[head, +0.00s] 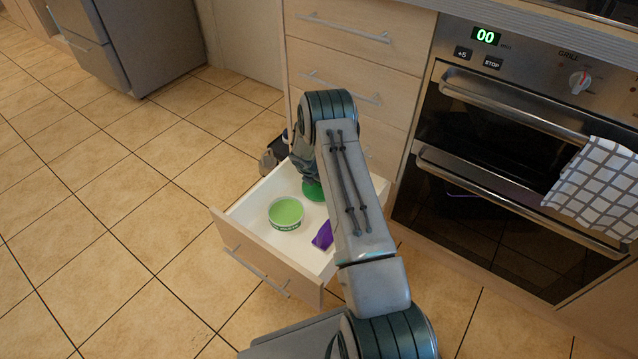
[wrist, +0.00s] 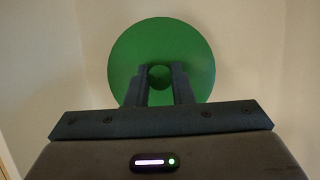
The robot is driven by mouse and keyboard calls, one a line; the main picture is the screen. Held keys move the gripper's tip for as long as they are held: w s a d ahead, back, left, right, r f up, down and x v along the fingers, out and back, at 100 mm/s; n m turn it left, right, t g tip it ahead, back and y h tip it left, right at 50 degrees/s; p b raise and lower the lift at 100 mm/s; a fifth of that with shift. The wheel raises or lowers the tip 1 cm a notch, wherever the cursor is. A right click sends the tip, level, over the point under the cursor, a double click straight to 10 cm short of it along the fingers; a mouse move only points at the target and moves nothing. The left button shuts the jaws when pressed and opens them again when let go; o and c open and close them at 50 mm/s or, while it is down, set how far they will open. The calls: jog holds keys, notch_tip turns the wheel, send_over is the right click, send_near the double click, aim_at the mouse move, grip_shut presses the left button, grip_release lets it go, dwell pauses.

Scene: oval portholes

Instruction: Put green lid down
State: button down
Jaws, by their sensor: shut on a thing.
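The green lid (wrist: 162,47) is a round green disc with a small round knob at its centre, seen in the wrist view. My gripper (wrist: 159,78) is shut on that knob, its two dark fingers on either side of it. In the head view part of the green lid (head: 312,191) shows below my arm, inside the open drawer, and the rest is hidden by the arm. I cannot tell whether the lid touches the drawer floor.
The open drawer (head: 262,262) holds a round tub with light green contents (head: 286,212) and a purple item (head: 322,236). An oven (head: 490,150) with a checked towel (head: 600,190) stands at the right. Tiled floor is clear at the left.

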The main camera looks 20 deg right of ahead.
jog(key=shift+a+f, duration=0.1)
jog(key=shift+f, duration=0.25)
jog(key=shift+f, duration=0.15)
jog(key=c, duration=1.3)
grip_release()
jog(key=shift+o, duration=0.2)
